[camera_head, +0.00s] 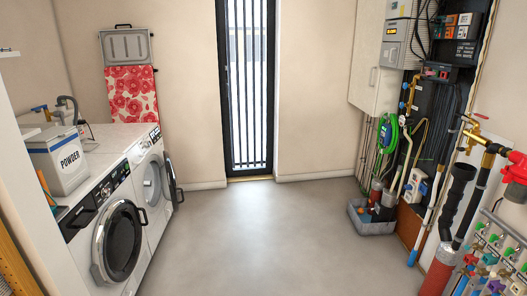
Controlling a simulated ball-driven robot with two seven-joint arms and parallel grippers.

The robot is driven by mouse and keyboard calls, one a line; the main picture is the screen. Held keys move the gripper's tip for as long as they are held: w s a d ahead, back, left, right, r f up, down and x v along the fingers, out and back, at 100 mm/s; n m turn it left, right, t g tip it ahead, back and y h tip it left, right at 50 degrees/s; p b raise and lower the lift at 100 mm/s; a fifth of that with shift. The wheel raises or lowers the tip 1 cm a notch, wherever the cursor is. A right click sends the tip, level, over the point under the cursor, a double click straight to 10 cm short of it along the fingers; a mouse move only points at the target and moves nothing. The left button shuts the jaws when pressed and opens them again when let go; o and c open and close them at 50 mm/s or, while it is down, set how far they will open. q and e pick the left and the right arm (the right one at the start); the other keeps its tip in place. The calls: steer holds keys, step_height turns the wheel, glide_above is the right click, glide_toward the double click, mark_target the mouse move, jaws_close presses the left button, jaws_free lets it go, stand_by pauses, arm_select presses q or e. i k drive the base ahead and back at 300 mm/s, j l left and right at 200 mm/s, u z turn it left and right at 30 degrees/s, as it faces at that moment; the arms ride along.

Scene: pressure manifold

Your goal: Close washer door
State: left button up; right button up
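Two white front-loading machines stand side by side along the left wall. The near machine (79,222) has a round dark-glass door (120,243) with a silver rim that looks shut against its front. The far machine (139,157) has its round opening (152,184) showing, and its dark door (173,179) stands swung out toward the room, seen nearly edge-on. I cannot tell which machine is the washer. Neither of my grippers is in view.
A white powder box (57,160) sits on the near machine. The grey floor (262,225) in the middle is clear. A barred glass door (247,95) is at the back. Pipes and valves (475,150) line the right wall, with a grey bin (372,225) on the floor there.

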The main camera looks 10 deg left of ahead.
mark_target(173, 183)
steer(key=i+l+u, duration=0.1)
steer(key=i, duration=1.45)
steer(key=i+l+u, duration=0.1)
steer(key=i+u, duration=0.35)
steer(key=i+l+u, duration=0.7)
steer(key=i+u, duration=0.15)
steer(key=i+l+u, duration=0.4)
steer(key=l, duration=0.15)
steer(key=k+j, duration=0.05)
steer(key=k, duration=0.05)
